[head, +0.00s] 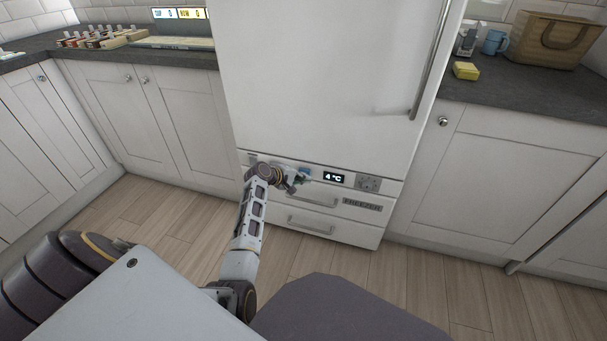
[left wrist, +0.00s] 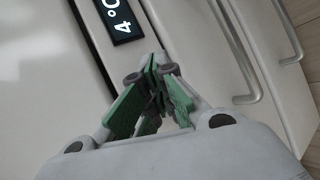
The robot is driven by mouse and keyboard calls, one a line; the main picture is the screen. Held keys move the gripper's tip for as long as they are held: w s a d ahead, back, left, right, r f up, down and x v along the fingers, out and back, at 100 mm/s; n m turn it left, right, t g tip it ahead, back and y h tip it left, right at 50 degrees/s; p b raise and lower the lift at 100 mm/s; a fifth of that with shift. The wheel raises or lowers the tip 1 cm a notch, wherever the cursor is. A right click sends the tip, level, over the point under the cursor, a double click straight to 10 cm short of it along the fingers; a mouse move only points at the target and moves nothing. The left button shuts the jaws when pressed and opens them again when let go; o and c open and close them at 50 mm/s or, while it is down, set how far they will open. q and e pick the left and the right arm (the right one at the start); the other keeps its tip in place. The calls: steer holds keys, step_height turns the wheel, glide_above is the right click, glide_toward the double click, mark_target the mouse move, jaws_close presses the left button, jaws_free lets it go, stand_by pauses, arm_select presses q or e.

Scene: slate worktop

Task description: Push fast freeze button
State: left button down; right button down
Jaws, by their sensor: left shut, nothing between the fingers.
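The white freezer front (head: 340,222) is below the large fridge door. Its control strip carries a black display (head: 334,177) reading 4 °C, which also shows in the left wrist view (left wrist: 120,18). A small bluish patch (head: 304,170) shows on the strip left of the display, partly behind my gripper; I cannot tell whether it is the fast freeze button. My left gripper (head: 298,182) is shut and empty, in front of the strip left of the display. Its green-padded fingers meet in the left wrist view (left wrist: 158,80). Contact with the panel cannot be told. My right gripper is not in view.
A grey square fitting (head: 369,183) sits right of the display, above the FREEZER label (head: 362,205). Drawer handles (head: 311,224) stick out below the strip. A tall door handle (head: 432,62) is above right. White cabinets stand on both sides.

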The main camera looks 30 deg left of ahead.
arm_select(q)
steer(key=s+d+p, duration=0.1)
steer(key=s+p, duration=0.4)
steer(key=s, duration=0.1)
steer(key=shift+d+p, duration=0.2)
steer(key=shift+p, duration=0.2)
stand_by(0.5)
stand_by(0.6)
